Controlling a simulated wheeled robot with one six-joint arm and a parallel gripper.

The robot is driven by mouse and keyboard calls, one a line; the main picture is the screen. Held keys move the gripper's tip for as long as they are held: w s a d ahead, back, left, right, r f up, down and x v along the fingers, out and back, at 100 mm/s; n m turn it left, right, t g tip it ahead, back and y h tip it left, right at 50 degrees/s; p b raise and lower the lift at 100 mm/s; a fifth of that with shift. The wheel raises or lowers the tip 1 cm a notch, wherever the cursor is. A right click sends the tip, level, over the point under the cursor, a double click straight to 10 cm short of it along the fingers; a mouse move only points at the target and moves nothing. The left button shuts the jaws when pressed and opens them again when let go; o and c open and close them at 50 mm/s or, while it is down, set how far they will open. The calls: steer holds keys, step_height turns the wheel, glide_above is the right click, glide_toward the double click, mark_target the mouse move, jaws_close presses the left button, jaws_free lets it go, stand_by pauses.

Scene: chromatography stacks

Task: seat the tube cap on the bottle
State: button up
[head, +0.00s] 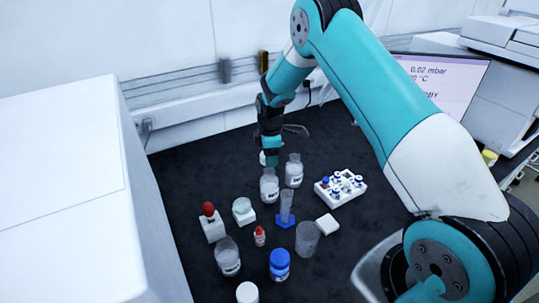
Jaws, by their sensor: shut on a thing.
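My gripper (270,158) points down at the back of the dark bench, just above a clear labelled bottle (269,187). It is shut on a small white piece (263,158), which looks like the tube cap; the fingers hide most of it. The cap is at the bottle's mouth, but I cannot tell whether it touches the neck. A second labelled glass bottle (293,172) stands close behind and to the right. I cannot tell which of the two bottles the task means.
A white rack with blue-capped vials (341,188) stands to the right. A blue-based cylinder (286,210), a beaker (307,238), a blue-lidded jar (279,265), a glass jar (228,257) and a red-topped holder (212,223) stand nearer. The back left of the bench is clear.

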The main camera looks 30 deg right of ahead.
mark_target(271, 169)
steer(key=shift+w+d+f+n, duration=0.25)
steer(key=shift+w+n, duration=0.15)
steer(key=shift+n, duration=0.1)
steer(key=shift+w+d+f+n, duration=0.2)
steer(key=shift+w+n, duration=0.15)
steer(key=shift+n, duration=0.15)
steer(key=shift+f+b, duration=1.25)
steer(key=shift+f, duration=0.75)
steer(key=shift+f+b, duration=0.1)
steer(key=shift+b, duration=0.25)
steer(key=shift+f+b, duration=0.65)
steer(key=shift+f, duration=0.25)
steer(key=shift+f+b, duration=0.4)
steer(key=shift+f, duration=0.05)
